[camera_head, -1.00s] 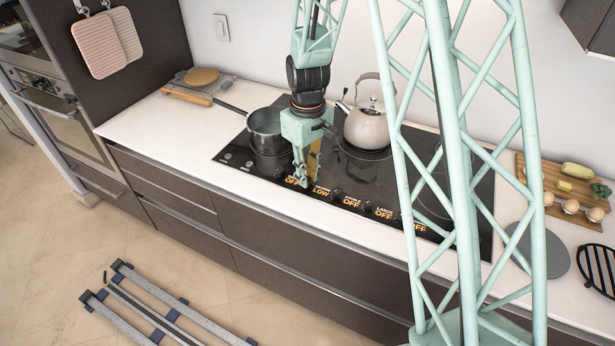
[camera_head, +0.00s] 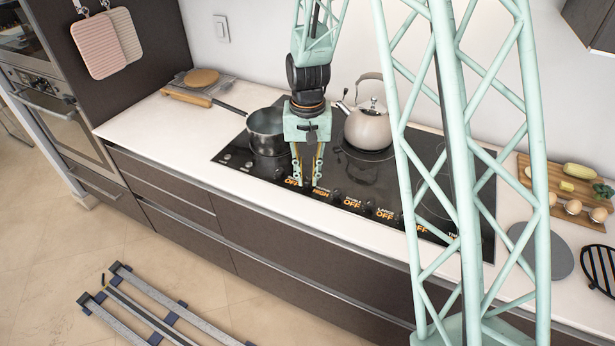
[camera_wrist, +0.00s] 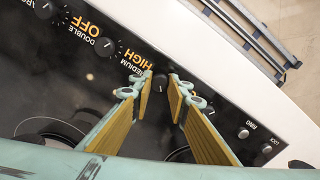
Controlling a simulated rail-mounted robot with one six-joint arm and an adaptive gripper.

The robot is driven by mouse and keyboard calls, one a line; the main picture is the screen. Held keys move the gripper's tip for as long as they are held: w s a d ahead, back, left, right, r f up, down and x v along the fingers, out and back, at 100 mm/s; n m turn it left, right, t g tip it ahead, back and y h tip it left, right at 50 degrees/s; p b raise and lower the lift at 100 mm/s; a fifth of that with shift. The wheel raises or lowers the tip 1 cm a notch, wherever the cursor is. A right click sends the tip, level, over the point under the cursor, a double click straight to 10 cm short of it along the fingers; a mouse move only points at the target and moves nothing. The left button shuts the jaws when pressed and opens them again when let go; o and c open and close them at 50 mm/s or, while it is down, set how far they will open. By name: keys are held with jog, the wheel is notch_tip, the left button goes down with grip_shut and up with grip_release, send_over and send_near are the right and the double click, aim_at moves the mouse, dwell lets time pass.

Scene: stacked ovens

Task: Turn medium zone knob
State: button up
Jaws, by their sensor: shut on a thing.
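The medium zone knob (camera_wrist: 160,83) is a small black knob on the front strip of the black cooktop (camera_head: 345,185). Its label reads MEDIUM, with HIGH lit in orange in the wrist view. My gripper (camera_head: 305,183) points down at the front edge of the cooktop. In the wrist view my gripper (camera_wrist: 158,82) has one yellow-padded finger on each side of the knob and is shut on it. In the head view the knob is mostly hidden between the fingers.
A dark pot (camera_head: 266,133) stands left of my gripper and a kettle (camera_head: 368,125) behind it to the right. The double zone knob (camera_wrist: 104,46) is beside the medium one and reads OFF. A wooden board (camera_head: 540,180) with food lies at the far right.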

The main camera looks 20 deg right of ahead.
aim_at(307, 179)
jog(key=shift+m, duration=1)
jog(key=o, duration=0.9)
jog(key=shift+r, duration=0.15)
notch_tip(307, 179, up, 12)
jog(key=shift+f, duration=0.15)
dwell(0.7)
